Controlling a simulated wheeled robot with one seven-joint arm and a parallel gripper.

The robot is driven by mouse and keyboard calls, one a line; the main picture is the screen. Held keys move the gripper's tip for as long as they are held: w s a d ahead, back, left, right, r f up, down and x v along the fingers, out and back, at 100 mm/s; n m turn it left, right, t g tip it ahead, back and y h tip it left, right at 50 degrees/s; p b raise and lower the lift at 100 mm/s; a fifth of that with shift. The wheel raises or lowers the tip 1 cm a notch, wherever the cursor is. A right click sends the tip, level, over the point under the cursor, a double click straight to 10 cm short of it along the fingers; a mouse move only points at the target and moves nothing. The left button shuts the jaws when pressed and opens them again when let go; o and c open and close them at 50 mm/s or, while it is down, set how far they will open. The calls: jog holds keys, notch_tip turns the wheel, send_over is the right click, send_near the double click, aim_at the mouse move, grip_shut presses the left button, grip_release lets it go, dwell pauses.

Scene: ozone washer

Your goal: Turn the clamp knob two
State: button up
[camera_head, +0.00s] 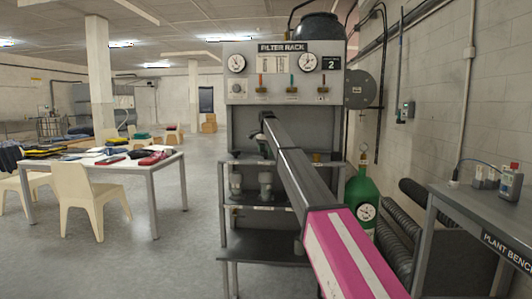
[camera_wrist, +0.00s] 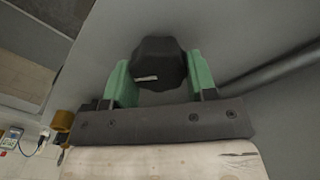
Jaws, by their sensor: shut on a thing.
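A black, faceted knob (camera_wrist: 160,55) with a short pale mark on its face shows in the wrist view. My gripper (camera_wrist: 159,72) has its two green fingers on either side of the knob and is shut on it. In the head view, my arm reaches forward to the filter rack (camera_head: 238,122), and its far end is at the rack's front, below the gauge panel. The knob is hidden behind my arm there, and I cannot read a number on it.
The plant bench (camera_head: 470,215) stands close on the right. A green gas cylinder (camera_head: 362,190) stands beside the rack. A table (camera_head: 150,172) with folded cloths and chairs is on the left. The floor between table and rack is clear.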

jog(key=m, duration=0.5)
jog(key=shift+s+m, duration=0.1)
jog(key=shift+m, duration=0.2)
jog(key=m, duration=0.5)
jog(key=shift+s, duration=0.1)
jog(key=shift+m, duration=0.3)
jog(key=o, duration=0.9)
jog(key=shift+r, duration=0.1)
notch_tip(320, 180, up, 11)
jog(key=shift+f, duration=0.15)
